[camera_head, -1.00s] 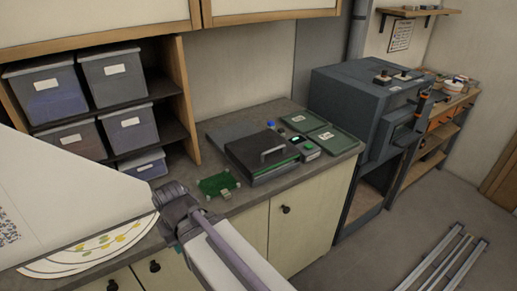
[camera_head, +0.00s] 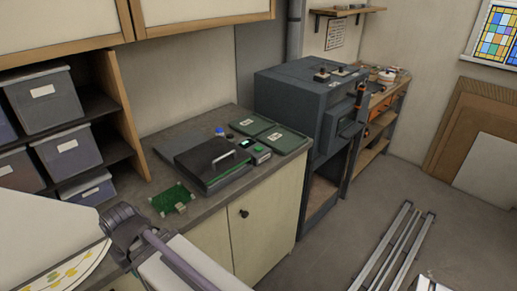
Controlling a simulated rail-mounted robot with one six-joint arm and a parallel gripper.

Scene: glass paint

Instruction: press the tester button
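The tester (camera_head: 212,164) is a dark, low box with a closed-looking lid and a grey handle, on the grey counter. Its control block at the right end has a small lit screen (camera_head: 243,143) and a green button (camera_head: 259,149). A blue knob-like part (camera_head: 220,131) shows behind the lid. A green circuit board (camera_head: 173,198) lies on the counter in front of the tester, to its left. My arm crosses the lower left, apart from the tester. My gripper's fingers do not show.
Two flat green trays (camera_head: 281,139) lie behind and right of the tester. Grey bins (camera_head: 46,98) fill a shelf at left. A large dark cabinet (camera_head: 303,110) stands past the counter's right end. Metal rails (camera_head: 390,245) lie on the open floor.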

